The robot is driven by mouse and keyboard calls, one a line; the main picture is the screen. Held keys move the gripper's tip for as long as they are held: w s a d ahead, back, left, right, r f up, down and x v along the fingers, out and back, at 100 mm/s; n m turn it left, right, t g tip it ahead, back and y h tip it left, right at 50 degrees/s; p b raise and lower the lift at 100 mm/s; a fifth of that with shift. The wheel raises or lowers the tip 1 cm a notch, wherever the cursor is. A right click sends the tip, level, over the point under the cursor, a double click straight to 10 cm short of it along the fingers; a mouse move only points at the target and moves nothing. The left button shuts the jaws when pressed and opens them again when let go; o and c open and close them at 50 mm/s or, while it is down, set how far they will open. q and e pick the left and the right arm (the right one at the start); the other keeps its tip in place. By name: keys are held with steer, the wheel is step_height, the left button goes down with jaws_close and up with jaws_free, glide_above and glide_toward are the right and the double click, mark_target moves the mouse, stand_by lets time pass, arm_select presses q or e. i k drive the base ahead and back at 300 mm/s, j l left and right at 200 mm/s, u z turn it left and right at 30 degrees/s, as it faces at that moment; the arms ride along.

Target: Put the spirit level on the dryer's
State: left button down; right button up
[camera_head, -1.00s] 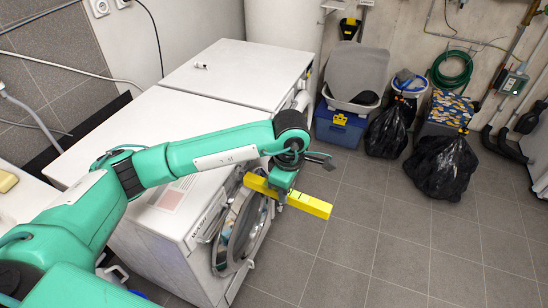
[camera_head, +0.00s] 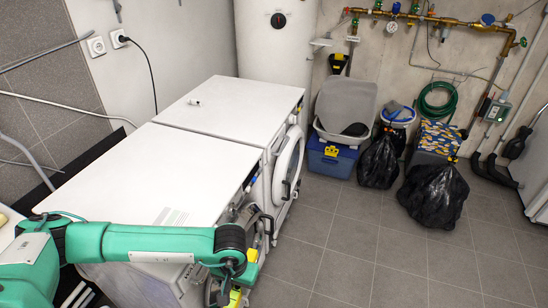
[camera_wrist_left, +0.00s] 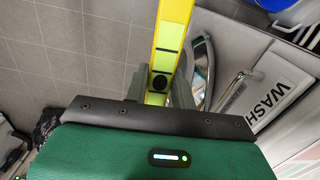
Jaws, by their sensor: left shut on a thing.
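The yellow spirit level (camera_head: 235,298) is mostly hidden behind my arm at the bottom of the head view. It shows clearly in the left wrist view (camera_wrist_left: 174,30), a yellow bar with pale windows and a dark round part. My left gripper (camera_head: 246,276) is shut on it, with one finger on each side in the wrist view (camera_wrist_left: 158,86). The gripper is in front of the near white machine (camera_head: 150,178), whose panel reads "WASH" in the wrist view. The far white machine (camera_head: 235,106), apparently the dryer, stands beyond it with its round door ajar. My right gripper is out of view.
A small white item (camera_head: 193,101) lies on the far machine's top, which is otherwise bare. A blue box (camera_head: 332,158) with a grey tub, black bags (camera_head: 433,193) and a green hose (camera_head: 437,100) stand by the back wall. The tiled floor in between is clear.

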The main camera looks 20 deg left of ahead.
mark_target(279, 104)
steer(key=i+l+u, duration=0.15)
steer(key=i, duration=0.4)
steer(key=i+l+u, duration=0.1)
steer(key=i+l, duration=0.35)
